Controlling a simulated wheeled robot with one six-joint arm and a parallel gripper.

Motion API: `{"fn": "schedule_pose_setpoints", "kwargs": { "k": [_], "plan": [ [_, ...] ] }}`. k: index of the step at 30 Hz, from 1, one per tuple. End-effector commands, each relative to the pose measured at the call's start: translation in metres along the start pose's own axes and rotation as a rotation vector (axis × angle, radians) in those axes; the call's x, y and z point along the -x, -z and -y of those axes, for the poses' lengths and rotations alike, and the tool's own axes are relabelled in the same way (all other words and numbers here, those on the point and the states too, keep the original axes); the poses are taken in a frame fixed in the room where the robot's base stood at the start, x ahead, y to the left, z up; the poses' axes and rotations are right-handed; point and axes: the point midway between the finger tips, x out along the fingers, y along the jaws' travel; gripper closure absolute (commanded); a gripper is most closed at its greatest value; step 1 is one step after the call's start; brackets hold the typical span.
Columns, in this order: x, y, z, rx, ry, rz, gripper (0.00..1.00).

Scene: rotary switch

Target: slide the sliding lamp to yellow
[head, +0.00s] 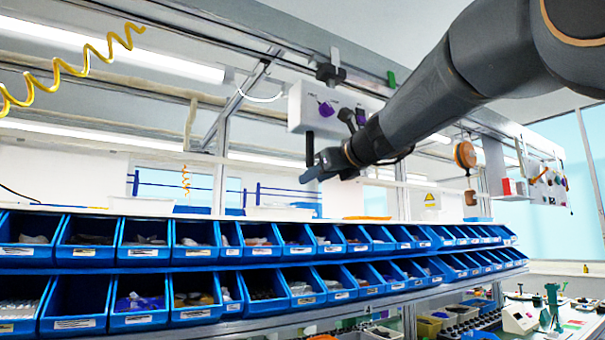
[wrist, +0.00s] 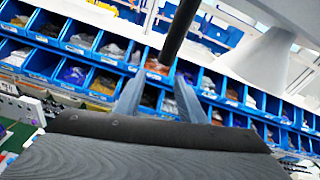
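A white box-shaped unit (head: 300,107) hangs from the overhead rail by a black clamp (head: 330,72). It has purple knobs and a black handle (head: 309,148) pointing down; I take this unit for the sliding lamp, but its lamp part is not clear. My gripper (head: 313,172) is just below the handle in the head view. In the wrist view my gripper (wrist: 157,80) has its two blue-grey fingers apart, and the dark handle (wrist: 180,27) comes down from the top, its lower end between the tips. I cannot tell whether they touch. My arm hides part of the unit's right side.
A green marker (head: 391,79) sits on the rail to the right; no yellow marker is clear there. Rows of blue bins (head: 139,300) fill the shelf below. A coiled yellow hose (head: 90,57) hangs at upper left. An orange-brown reel (head: 465,154) hangs right of my arm.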

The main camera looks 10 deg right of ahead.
Motion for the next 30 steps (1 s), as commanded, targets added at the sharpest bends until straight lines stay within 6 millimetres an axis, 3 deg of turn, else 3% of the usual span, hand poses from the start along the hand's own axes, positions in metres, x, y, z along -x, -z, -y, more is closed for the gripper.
{"fn": "schedule_pose_setpoints", "kwargs": {
  "k": [1,3,7,21,30],
  "plan": [
    [0.008,-0.024,0.005,-0.064,0.007,0.047,0.63],
    [0.016,-0.048,0.009,-0.139,0.008,0.094,0.63],
    [0.021,-0.068,0.011,-0.204,0.004,0.134,0.63],
    [-0.040,-0.079,0.012,-0.212,0.003,0.136,0.63],
    [-0.054,-0.080,0.013,-0.210,0.005,0.137,0.63]
  ]
}}
